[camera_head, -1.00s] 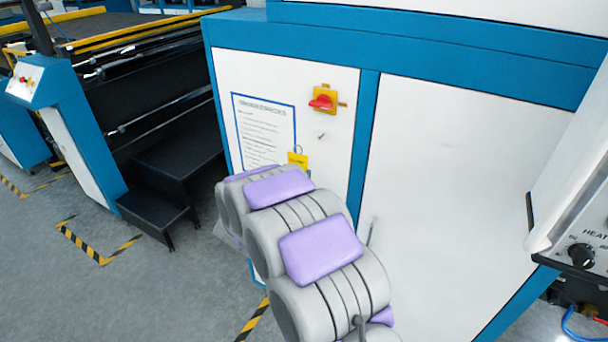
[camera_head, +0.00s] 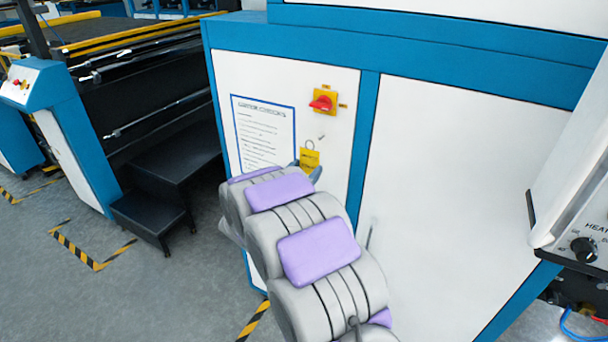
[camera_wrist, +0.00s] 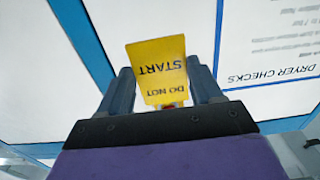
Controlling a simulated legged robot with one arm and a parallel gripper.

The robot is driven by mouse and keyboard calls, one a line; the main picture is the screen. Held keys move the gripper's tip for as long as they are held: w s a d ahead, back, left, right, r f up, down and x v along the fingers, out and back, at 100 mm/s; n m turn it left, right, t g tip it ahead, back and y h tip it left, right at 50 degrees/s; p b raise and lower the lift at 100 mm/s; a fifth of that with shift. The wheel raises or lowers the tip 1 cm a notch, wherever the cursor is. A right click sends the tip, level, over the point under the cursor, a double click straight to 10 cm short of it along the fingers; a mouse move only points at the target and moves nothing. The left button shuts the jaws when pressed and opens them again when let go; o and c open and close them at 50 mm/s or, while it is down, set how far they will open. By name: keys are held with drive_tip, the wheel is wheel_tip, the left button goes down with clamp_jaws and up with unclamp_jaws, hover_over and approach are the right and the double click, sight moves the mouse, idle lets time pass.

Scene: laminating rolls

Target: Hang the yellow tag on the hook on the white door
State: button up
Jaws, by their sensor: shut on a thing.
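The yellow tag (camera_head: 310,158) has a loop at its top and shows just past the end of my arm in the head view, in front of the white door (camera_head: 337,180). In the wrist view the yellow tag (camera_wrist: 158,70), printed "DO NOT START", is between the two fingers of my gripper (camera_wrist: 163,90). My gripper is shut on it. In the head view my gripper (camera_head: 308,171) is mostly hidden behind my arm. The small hook (camera_head: 321,137) sticks out of the door below the red switch, a little above and right of the tag's loop. The loop and hook look apart.
A red rotary switch (camera_head: 322,102) on a yellow plate is above the hook. A printed checklist sheet (camera_head: 264,133) is on the door to the left. Black steps (camera_head: 165,185) stand left of the cabinet. A control box (camera_head: 585,215) juts in at the right.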

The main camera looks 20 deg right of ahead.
sight(310, 168)
drive_tip(key=shift+w+d+f, duration=0.1)
drive_tip(key=shift+w+d, duration=0.15)
drive_tip(key=shift+d, duration=0.15)
drive_tip(key=shift+w+d+f+b, duration=0.1)
drive_tip(key=shift+w+d+b, duration=0.2)
drive_tip(key=shift+d, duration=0.4)
drive_tip(key=shift+w+d+f+b, duration=0.15)
drive_tip(key=shift+w+d, duration=0.1)
drive_tip(key=shift+d, duration=0.4)
drive_tip(key=shift+w+d+b, duration=0.25)
drive_tip(key=shift+w+b, duration=0.1)
drive_tip(key=shift+w, duration=0.25)
drive_tip(key=shift+w+d+f+p, duration=0.15)
drive_tip(key=shift+d+f+p, duration=0.05)
drive_tip(key=shift+d+p, duration=0.2)
drive_tip(key=shift+w+d+f+p, duration=0.15)
drive_tip(key=shift+d+p, duration=0.1)
drive_tip(key=shift+d, duration=0.1)
drive_tip(key=shift+a, duration=0.25)
drive_tip(key=o, duration=1.1)
drive_tip(key=shift+d, duration=0.1)
